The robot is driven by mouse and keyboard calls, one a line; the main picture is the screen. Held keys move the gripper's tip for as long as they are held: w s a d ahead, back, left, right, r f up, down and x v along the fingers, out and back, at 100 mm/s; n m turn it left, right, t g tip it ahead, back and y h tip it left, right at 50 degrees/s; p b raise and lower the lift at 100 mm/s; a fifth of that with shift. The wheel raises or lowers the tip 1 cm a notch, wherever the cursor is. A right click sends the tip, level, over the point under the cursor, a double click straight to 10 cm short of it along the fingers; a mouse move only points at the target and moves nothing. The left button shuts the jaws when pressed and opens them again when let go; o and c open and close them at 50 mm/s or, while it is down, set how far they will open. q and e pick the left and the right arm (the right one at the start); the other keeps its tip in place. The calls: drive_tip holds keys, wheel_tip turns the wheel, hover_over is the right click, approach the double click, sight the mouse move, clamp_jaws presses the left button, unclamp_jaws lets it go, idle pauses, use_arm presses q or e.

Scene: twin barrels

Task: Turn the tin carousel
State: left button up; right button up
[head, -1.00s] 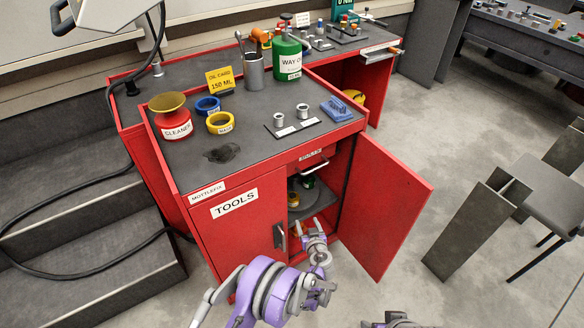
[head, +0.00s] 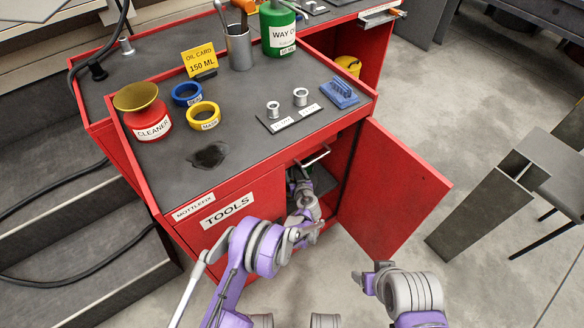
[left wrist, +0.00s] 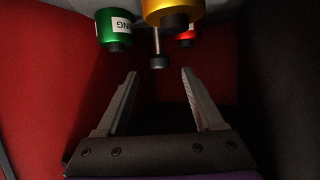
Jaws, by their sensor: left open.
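The tin carousel is inside the open red cabinet, mostly hidden in the head view by my left arm. In the left wrist view, which is upside down, its central post (left wrist: 157,48) stands among a green tin (left wrist: 113,30), a yellow tin (left wrist: 172,10) and a red tin (left wrist: 188,36). The tins have dark caps. My left gripper (left wrist: 160,74) is open and empty, its fingertips pointing toward the tins and apart from them. In the head view my left wrist reaches into the cabinet.
The cabinet's red door (head: 392,205) stands open on the right; the closed TOOLS door (head: 240,222) is on the left. On top stand a cleaner tin (head: 150,122), tape rings and a way oil can (head: 278,32).

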sight(291, 171)
use_arm(q)
drive_tip(key=shift+b+x, duration=0.35)
drive_tip(key=shift+x, duration=1.9)
drive_tip(key=shift+r, duration=0.1)
drive_tip(key=shift+c, duration=0.2)
clamp_jaws()
